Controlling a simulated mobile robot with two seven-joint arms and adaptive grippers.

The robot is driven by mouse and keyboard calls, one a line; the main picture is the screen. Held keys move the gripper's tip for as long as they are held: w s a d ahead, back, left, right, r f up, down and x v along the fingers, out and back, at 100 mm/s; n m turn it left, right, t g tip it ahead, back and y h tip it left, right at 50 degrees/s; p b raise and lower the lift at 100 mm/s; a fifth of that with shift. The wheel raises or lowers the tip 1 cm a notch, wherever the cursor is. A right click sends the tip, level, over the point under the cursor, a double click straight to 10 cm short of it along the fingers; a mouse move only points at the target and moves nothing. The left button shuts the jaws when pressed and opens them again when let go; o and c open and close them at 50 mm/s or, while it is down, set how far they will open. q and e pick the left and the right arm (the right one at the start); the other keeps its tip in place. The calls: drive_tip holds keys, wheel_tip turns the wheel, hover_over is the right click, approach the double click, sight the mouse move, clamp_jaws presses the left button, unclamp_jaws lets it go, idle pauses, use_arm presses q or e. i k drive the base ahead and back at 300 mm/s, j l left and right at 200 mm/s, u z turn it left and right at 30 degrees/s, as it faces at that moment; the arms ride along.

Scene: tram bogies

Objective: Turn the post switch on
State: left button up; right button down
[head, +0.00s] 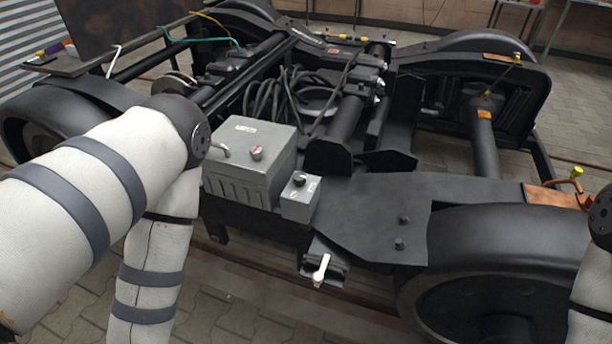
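No switch here is clearly marked as the post switch. A small grey box (299,198) with a dark round knob (299,180) on its top is fixed at the right front of a larger grey box (249,166). Below the small box, a white lever (321,271) points down from a dark bracket on the bogie's front edge. I cannot read any switch's setting. My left arm crosses the left side and my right arm shows at the right edge; both grippers are out of view.
The black bogie frame (380,212) fills the middle, with a large wheel (508,290) at the front right. Coiled black cables (290,95) lie behind the larger box. Paved floor (235,305) is clear in front. A brown plate (130,22) stands at the back left.

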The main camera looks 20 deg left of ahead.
sight(300, 178)
drive_tip(key=i+l+u, duration=0.25)
drive_tip(key=i+l, duration=0.15)
drive_tip(key=i+l+u, duration=0.25)
drive_tip(key=l, duration=0.35)
drive_tip(key=i, duration=0.05)
